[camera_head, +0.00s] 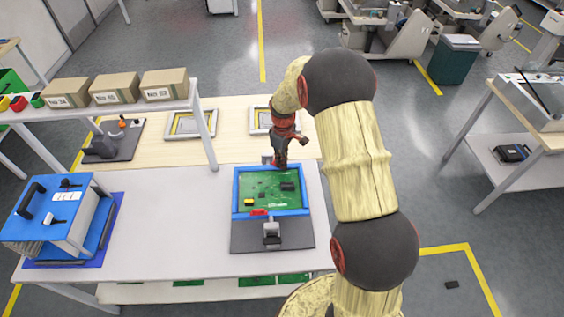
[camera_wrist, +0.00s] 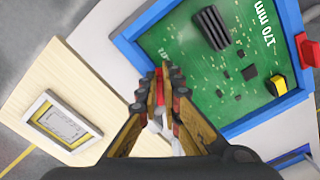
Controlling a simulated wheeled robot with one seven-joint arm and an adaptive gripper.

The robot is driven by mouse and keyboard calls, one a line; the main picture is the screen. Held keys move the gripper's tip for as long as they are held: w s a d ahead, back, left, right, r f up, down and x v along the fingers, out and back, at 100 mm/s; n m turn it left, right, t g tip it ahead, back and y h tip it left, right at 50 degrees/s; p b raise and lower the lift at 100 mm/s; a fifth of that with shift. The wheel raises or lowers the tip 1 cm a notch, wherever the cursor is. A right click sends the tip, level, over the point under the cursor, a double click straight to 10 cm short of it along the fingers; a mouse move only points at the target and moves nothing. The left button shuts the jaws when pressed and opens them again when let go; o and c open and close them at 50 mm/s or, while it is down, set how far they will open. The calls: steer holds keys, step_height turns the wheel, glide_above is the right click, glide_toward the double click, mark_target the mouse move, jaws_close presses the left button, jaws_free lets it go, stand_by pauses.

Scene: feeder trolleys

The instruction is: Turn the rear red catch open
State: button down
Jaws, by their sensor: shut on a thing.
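A green circuit board (camera_head: 262,186) lies in a blue frame (camera_head: 235,190) on the table. It also shows in the wrist view (camera_wrist: 190,75), with the blue frame (camera_wrist: 130,56) around it. The front red catch (camera_head: 258,212) sits at the frame's near edge; it also shows at the right of the wrist view (camera_wrist: 307,49). My gripper (camera_head: 279,163) reaches down at the frame's far edge. In the wrist view my gripper (camera_wrist: 163,76) has its fingertips close together at the frame's outer edge, shut on the rear red catch, which the fingers mostly hide.
A dark grey base with a grey clamp (camera_head: 271,232) is in front of the frame. A blue box-shaped device (camera_head: 55,220) stands at the left. Cardboard boxes (camera_head: 115,90) sit on a raised shelf. The white tabletop (camera_head: 170,215) between device and frame is clear.

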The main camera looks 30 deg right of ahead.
steer(key=n, duration=0.3)
steer(key=shift+w+d+n, duration=0.25)
steer(key=shift+n, duration=0.05)
steer(key=shift+w+d+n+p, duration=0.1)
steer(key=shift+w+n+p, duration=0.05)
steer(key=shift+n, duration=0.7)
steer(key=shift+w+d+n+p, duration=0.1)
steer(key=shift+w+n+p, duration=0.05)
steer(key=shift+n, duration=0.7)
steer(key=c, duration=2)
jaws_free()
step_height(320, 180, up, 12)
